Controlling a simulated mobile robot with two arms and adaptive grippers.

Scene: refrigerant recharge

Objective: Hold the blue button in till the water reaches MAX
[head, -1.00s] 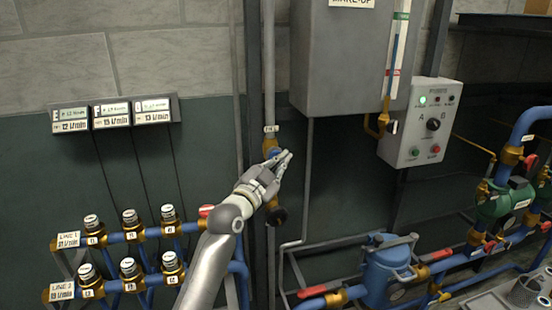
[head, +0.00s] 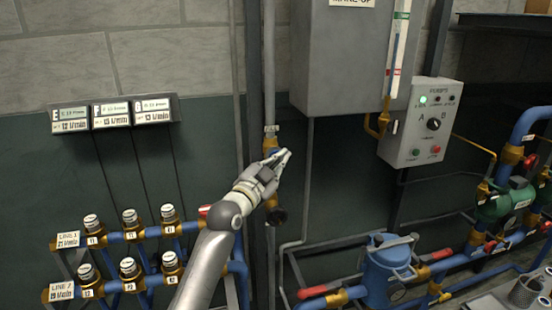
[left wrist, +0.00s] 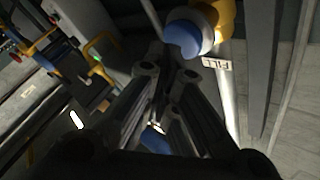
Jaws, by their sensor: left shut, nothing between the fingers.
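The blue button (left wrist: 184,40) sits on a brass valve with a FILL tag (left wrist: 217,64) in the left wrist view. In the head view the blue button (head: 271,151) shows on the vertical pipe, partly hidden by my left gripper (head: 285,156). The gripper is shut and empty, its tips close beside the button. I cannot tell whether they touch it or whether the button is in. The sight gauge (head: 402,30) on the tank has a green mark at top and a red one below. Its blue water column ends a little below the green mark. My right gripper is not in view.
The grey tank (head: 340,65) hangs above right of the gripper. A control box (head: 420,122) with a lit green lamp is further right. Blue manifolds with several capped valves (head: 130,218) lie at lower left. A blue strainer (head: 388,270) stands lower right.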

